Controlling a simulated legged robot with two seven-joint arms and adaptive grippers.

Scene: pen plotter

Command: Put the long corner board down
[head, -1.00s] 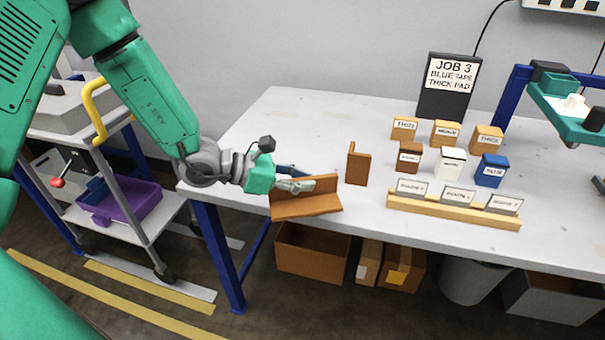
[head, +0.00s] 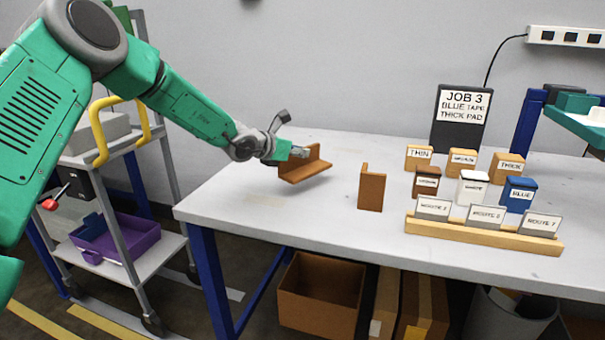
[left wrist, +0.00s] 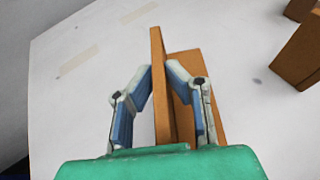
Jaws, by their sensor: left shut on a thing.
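The long corner board (head: 305,172) is a brown L-shaped piece at the table's left part. My left gripper (head: 303,152) is shut on its upright wall, and the board's other flange sticks out toward the front. In the left wrist view the two fingers (left wrist: 170,100) stand on either side of the upright wall of the board (left wrist: 160,75). The board is at or just above the table top; I cannot tell whether it touches. A shorter brown corner board (head: 371,190) stands upright to the right. My right gripper is not in view.
The white table (head: 270,212) is clear around the held board. To the right are several labelled blocks, a wooden rack (head: 485,235) with grey cards and a black JOB 3 sign (head: 460,118). A cart (head: 130,265) stands at the left.

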